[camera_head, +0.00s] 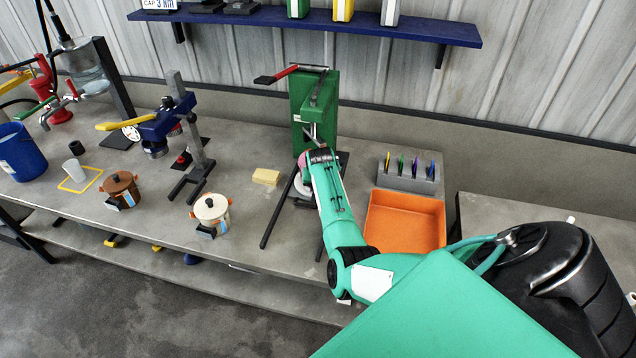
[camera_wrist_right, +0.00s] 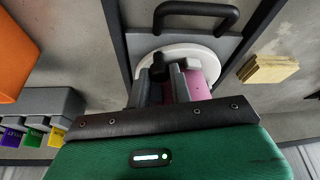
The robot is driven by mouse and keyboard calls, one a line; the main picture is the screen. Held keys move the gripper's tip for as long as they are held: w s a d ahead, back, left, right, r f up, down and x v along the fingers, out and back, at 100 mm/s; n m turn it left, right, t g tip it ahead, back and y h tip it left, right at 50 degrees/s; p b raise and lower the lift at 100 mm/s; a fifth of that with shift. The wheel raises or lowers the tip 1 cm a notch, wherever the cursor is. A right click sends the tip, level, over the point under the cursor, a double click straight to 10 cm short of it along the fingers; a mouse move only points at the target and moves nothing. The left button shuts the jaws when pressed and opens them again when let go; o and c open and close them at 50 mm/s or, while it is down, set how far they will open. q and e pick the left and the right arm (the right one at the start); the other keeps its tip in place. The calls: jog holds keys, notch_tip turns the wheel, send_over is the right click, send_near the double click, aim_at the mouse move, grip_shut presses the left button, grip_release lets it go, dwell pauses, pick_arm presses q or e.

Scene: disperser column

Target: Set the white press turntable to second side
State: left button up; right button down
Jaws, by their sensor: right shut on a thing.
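The green press (camera_head: 318,100) stands at the back of the bench, with a red-handled lever on top. Its white turntable (camera_head: 302,187) is mostly hidden behind my right forearm in the head view. The wrist view shows the turntable (camera_wrist_right: 215,52) as a round white disc on the press base. My right gripper (camera_wrist_right: 166,85) is at the disc, its grey fingers closed around a dark upright knob (camera_wrist_right: 159,66) on it. A pink piece (camera_wrist_right: 203,82) stands beside the fingers, on the right in the wrist view. My left gripper is not in view.
An orange tray (camera_head: 405,222) and a grey holder with coloured tabs (camera_head: 408,178) stand right of the press. A yellow block (camera_head: 266,176) lies left of it. A blue press (camera_head: 178,125) and two pots stand farther left. A dark handle (camera_wrist_right: 196,10) lies beyond the disc.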

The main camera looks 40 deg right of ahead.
jog(key=shift+s+d+r+n+t+p, duration=0.1)
jog(key=shift+s+d+n+t+p, duration=0.15)
jog(key=shift+d+n+p, duration=0.4)
jog(key=shift+d+n+y, duration=0.1)
jog(key=shift+n+y, duration=0.2)
jog(key=shift+n, duration=0.05)
jog(key=c, duration=1.3)
grip_release()
jog(key=b+v, duration=0.2)
jog(key=v, duration=1.1)
jog(key=shift+s+r, duration=0.15)
jog(key=shift+r, duration=0.15)
